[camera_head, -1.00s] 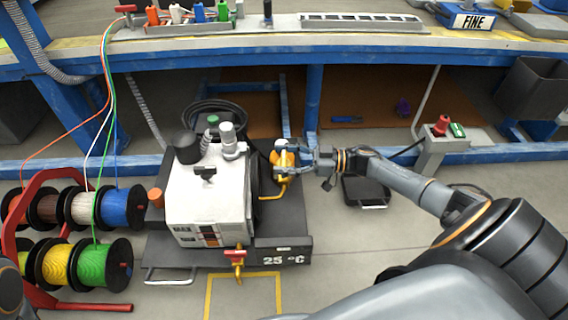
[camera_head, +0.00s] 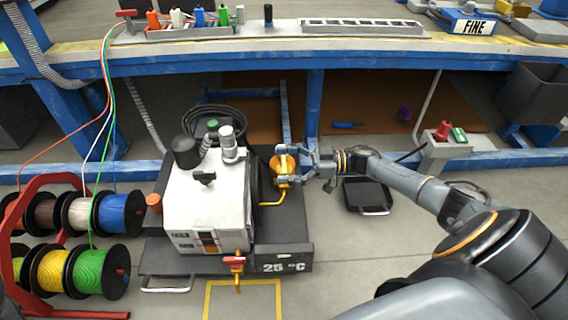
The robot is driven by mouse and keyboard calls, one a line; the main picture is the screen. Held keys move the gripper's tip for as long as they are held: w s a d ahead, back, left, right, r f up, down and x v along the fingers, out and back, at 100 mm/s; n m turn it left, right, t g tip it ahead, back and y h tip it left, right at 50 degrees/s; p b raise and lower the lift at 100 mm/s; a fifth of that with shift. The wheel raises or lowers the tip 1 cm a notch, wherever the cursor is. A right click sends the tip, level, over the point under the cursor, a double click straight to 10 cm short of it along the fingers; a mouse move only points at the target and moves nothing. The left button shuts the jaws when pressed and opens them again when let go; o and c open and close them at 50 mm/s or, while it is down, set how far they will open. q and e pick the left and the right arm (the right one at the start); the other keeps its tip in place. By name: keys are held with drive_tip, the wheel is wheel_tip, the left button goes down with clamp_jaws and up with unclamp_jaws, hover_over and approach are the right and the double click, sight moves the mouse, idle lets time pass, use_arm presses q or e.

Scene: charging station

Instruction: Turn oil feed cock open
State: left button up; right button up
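A white machine (camera_head: 208,203) stands on a dark base. A yellow fitting (camera_head: 283,168) with a bent yellow pipe is at its right side. A red-handled cock (camera_head: 236,264) on a yellow pipe is at the front of the base. I cannot tell from labels which of these is the oil feed cock. My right gripper (camera_head: 282,165) reaches in from the right at the yellow fitting. Its fingers are spread, one above and one below the fitting; contact is too small to tell. My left gripper is not in view.
Cable reels (camera_head: 100,270) on a red stand are at the left. A blue workbench (camera_head: 280,50) runs across the back. A black case (camera_head: 367,195) lies right of the machine, near a grey post with red and green buttons (camera_head: 443,131). Floor in front is clear.

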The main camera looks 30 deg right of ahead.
drive_tip(key=shift+d, duration=0.1)
drive_tip(key=v, duration=1.2)
idle(0.4)
